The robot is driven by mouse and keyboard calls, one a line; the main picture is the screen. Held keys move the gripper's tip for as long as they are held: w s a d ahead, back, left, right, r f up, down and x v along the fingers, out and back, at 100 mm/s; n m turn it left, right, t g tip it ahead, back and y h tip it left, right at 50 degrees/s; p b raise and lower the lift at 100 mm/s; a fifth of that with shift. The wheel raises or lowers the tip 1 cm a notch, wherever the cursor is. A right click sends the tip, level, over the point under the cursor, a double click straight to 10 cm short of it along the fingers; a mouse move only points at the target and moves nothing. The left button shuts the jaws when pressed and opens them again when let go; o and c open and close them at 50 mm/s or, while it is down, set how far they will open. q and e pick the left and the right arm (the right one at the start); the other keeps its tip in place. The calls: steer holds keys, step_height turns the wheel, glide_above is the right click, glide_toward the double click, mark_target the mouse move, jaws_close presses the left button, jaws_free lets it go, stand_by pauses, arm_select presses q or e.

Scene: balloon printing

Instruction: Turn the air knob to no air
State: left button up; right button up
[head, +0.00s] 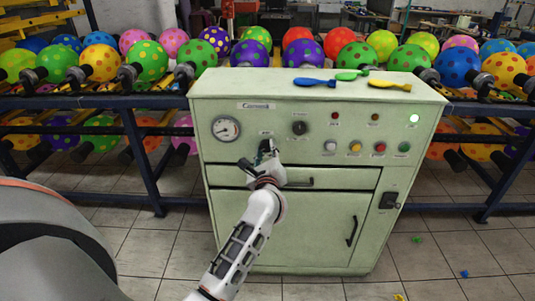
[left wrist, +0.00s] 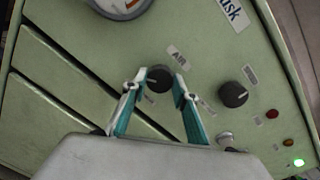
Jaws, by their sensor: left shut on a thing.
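The air knob (left wrist: 160,78) is a round black dial with a light pointer mark, under the AIR label (left wrist: 178,58) on the front of a pale green machine (head: 285,225). In the left wrist view my left gripper (left wrist: 157,90) has one teal-and-white finger on each side of this knob and is shut on it. In the head view my left gripper (head: 267,150) reaches the panel below the gauge's right side and mostly hides the air knob. My right gripper is in neither view.
A second black knob (left wrist: 233,94) sits beside the air knob. The panel has a round gauge (head: 226,128), several coloured buttons and a lit green lamp (head: 414,118). Flat balloons (head: 315,82) lie on top. A drawer handle (head: 298,183) is just below my gripper. Racks of dotted balloons (head: 149,60) flank the machine.

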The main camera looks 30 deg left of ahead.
arm_select(q)
steer(key=shift+f+n+b, duration=0.2)
steer(key=shift+n+b, duration=0.1)
steer(key=shift+n, duration=0.3)
steer(key=shift+r+n+b, duration=0.1)
steer(key=shift+n+b, duration=0.2)
steer(key=shift+n, duration=0.3)
steer(key=o, duration=1.1)
steer(key=shift+r, duration=0.1)
steer(key=v, duration=1.2)
